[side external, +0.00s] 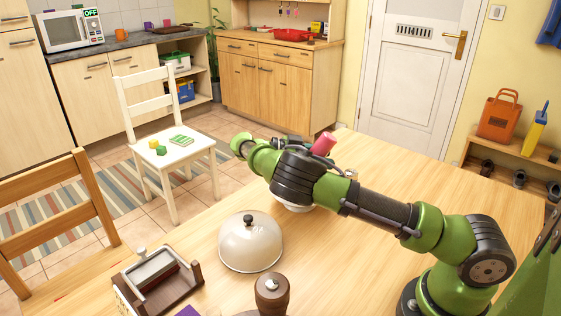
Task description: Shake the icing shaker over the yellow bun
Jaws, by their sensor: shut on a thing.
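A pink cylinder (323,143), which looks like the icing shaker, sticks up tilted from behind my arm's dark wrist links. My gripper (311,153) is mostly hidden behind these links, and its fingertips cannot be made out. It is shut on the pink shaker, above the table. A white dish (297,208) shows only its near rim under my arm. The yellow bun is not visible; the arm covers the area above the dish.
On the wooden table (350,270), a domed cover (250,244) stands left of the dish. A brown wooden holder (160,283) and a dark wooden mill (271,293) are near the front edge. The table's right middle is clear. Chairs (165,135) stand beyond the left edge.

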